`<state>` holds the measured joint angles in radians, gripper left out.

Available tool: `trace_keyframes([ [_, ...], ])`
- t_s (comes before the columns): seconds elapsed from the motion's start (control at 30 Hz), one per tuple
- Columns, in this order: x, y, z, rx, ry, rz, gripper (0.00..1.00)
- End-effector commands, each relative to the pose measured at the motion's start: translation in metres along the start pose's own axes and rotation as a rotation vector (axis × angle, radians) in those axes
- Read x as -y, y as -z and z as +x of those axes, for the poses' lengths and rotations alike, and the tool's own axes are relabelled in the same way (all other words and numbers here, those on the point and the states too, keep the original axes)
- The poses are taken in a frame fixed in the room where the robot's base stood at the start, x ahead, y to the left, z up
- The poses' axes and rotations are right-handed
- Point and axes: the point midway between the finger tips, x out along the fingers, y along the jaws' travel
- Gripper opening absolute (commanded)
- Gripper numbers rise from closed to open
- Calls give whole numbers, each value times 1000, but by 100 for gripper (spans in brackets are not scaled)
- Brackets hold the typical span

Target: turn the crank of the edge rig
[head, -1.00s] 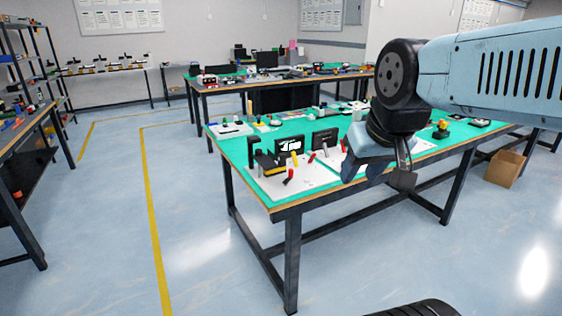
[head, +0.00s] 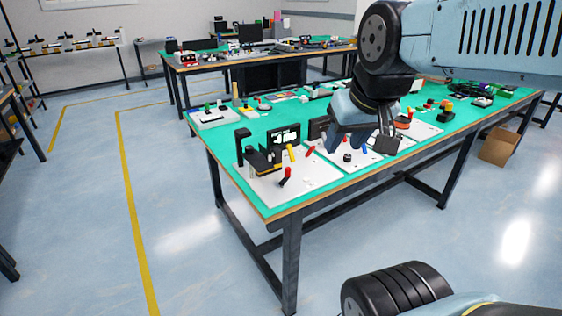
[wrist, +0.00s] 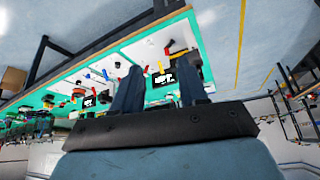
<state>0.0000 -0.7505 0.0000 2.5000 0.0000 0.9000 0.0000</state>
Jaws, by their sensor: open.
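The nearest rig stands on a white plate (head: 306,191) at the near left corner of the green bench. It carries a black-and-yellow mini conveyor (head: 262,163), a red-handled crank (head: 285,176), a yellow handle (head: 291,152) and a dark display (head: 286,137). In the wrist view, the red handle (wrist: 168,47) and yellow handle (wrist: 161,67) show upside down, beyond the fingers. My gripper (head: 346,140) is open and empty. It appears over the neighbouring rig, right of the crank and apart from it. In the wrist view, my gripper (wrist: 160,88) shows two parted fingers.
A second rig with a similar white plate (head: 355,165) sits just to the right, partly hidden by my gripper. More devices line the green bench top (head: 215,140). A cardboard box (head: 500,145) is on the floor at right. Open floor (head: 190,230) lies left of the bench.

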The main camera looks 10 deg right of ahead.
Motion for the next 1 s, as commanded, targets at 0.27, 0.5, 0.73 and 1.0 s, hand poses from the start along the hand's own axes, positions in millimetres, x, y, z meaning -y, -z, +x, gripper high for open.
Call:
trace_keyframes([
  [0.27, 0, 14, 4, 21, -4, -60, 51],
  [0.5, 0, 66, 25, 100, -4, -305, 51],
  [0.73, 1, 118, 62, 183, 23, -573, 51],
  [1.0, 2, 173, 121, 270, 92, -884, 51],
])
